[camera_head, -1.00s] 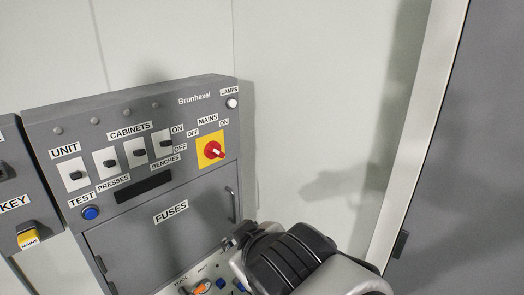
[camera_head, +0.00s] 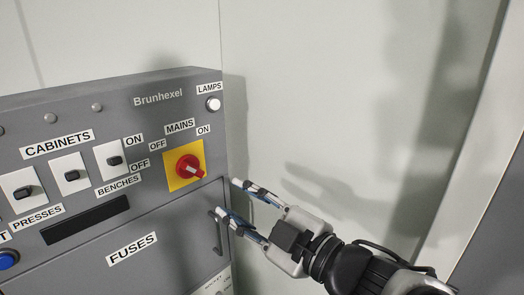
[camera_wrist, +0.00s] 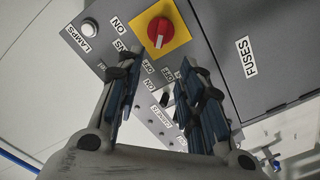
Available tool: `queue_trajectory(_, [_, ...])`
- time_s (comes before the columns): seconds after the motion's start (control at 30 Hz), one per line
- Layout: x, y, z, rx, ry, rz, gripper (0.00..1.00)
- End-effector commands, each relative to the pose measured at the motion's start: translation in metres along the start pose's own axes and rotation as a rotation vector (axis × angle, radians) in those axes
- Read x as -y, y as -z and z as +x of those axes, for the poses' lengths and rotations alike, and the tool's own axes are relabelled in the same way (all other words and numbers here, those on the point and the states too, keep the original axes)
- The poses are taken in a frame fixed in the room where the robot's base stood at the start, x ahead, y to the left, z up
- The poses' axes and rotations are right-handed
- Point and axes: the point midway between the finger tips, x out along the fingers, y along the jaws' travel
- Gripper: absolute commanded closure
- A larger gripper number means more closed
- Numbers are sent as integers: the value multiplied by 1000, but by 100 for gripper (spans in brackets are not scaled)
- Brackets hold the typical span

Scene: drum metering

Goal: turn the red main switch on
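The red main switch (camera_head: 188,167) is a round red knob on a yellow plate, under the label MAINS, with OFF at its upper left and ON at its upper right. A pale mark shows on its lower right; I cannot tell its setting for sure. It also shows in the wrist view (camera_wrist: 160,31), beyond the fingertips. My gripper (camera_head: 229,199) is open and empty, with its two fingers apart. It is at the lower right of the switch, near the panel's right edge, and does not touch the knob. Both fingers show in the wrist view (camera_wrist: 158,72).
The grey panel also carries a lamps button (camera_head: 214,104), cabinet switches (camera_head: 72,175) and a blue button (camera_head: 8,259). Below is the fuses door (camera_head: 130,265) with a bar handle (camera_head: 216,235) close to my lower finger. Bare pale wall (camera_head: 330,100) lies to the right.

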Motion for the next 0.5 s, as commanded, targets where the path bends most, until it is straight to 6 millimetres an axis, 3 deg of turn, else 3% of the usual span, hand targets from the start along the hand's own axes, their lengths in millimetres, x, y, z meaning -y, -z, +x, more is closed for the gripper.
queue_trajectory(0.27, [-2, 3, 38, 5, 6, 6, 65])
queue_trajectory(0.5, [3, -1, 91, 0, 4, -2, 65])
